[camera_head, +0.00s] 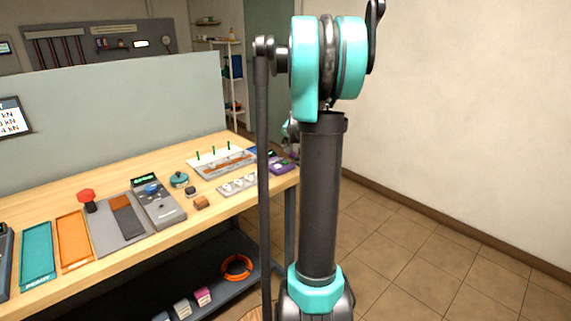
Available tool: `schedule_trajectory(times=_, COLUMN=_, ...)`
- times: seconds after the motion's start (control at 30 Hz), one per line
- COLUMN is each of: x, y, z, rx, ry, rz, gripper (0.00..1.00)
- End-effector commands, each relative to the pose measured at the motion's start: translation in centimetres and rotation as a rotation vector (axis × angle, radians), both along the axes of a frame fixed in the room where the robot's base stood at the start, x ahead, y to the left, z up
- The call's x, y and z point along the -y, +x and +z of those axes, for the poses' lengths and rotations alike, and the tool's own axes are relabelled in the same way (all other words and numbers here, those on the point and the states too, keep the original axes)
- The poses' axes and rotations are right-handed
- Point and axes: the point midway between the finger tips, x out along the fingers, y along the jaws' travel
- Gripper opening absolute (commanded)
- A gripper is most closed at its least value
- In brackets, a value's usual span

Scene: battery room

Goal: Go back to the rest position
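My arm stands upright in the right middle of the head view, with a dark grey tube between teal joints. Its upper part runs out of the top of the picture. I cannot make out my gripper or its fingers, and nothing held shows. The wooden workbench (120,171) is to the left of the arm, and the arm hides part of its right end.
On the bench are a teal tray (37,254), an orange tray (73,240), a grey device (157,204) and a rack with green pegs (220,162). A dark lower shelf (130,298) holds an orange ring (237,267). Tiled floor (420,255) is clear at right, before a wall (470,110).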

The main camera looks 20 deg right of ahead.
Motion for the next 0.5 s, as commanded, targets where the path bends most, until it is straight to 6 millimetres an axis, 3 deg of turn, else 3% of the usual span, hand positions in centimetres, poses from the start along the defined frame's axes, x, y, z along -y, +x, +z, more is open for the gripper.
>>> schedule_trajectory(times=0.37, x=-0.4, y=-0.3, z=-0.1, rx=-0.004, ry=-0.003, rz=0.006, gripper=0.0)
schedule_trajectory(times=0.5, x=-3.6, y=-2.9, z=-0.9, rx=-0.042, ry=-0.036, rz=0.072, gripper=0.0)
